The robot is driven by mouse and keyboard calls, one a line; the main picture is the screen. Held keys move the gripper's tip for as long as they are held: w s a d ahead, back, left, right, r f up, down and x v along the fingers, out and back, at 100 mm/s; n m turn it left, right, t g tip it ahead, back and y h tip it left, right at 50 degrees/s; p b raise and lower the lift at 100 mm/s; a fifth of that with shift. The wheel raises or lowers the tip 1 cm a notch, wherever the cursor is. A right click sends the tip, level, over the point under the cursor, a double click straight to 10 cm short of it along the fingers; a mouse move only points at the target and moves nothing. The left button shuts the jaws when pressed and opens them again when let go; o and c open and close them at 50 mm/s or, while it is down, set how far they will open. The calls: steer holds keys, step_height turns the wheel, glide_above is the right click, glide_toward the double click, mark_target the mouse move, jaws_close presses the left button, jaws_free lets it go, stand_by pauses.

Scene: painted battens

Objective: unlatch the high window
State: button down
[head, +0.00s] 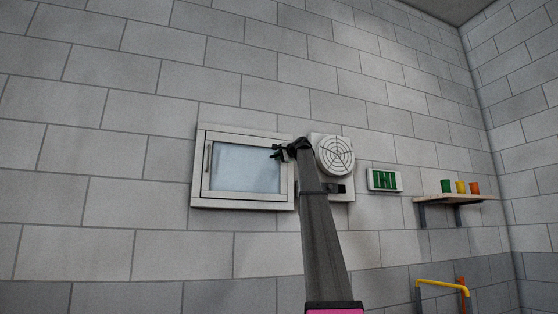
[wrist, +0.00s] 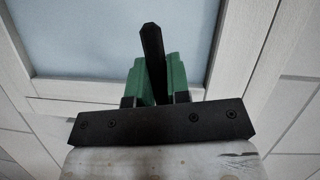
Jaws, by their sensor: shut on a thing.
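The high window (head: 199,180) is set in the block wall, with a pale wooden frame and a frosted bluish pane; it looks shut. A slim vertical handle (head: 208,158) is on the left side of its frame. My gripper (head: 280,152) is at the right side of the window, and my arm hides part of the frame there. In the wrist view the green fingers of my gripper (wrist: 155,78) are shut on a black latch handle (wrist: 151,38), whose end sticks out past them in front of the pane. The latch's base is hidden.
A round white vent (head: 336,156) is just right of my gripper, close to my arm. Farther right are a white panel with green marks (head: 384,180) and a shelf (head: 460,198) bearing green, yellow and orange cups. A yellow pipe (head: 440,283) is low right. The wall left of the window is clear.

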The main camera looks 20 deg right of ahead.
steer(key=shift+r+m+t, duration=0.3)
steer(key=shift+r+m, duration=0.1)
steer(key=shift+m, duration=0.6)
steer(key=c, duration=1.1)
jaws_free()
steer(key=shift+s, duration=0.1)
steer(key=v, duration=1)
steer(key=shift+s+d, duration=0.25)
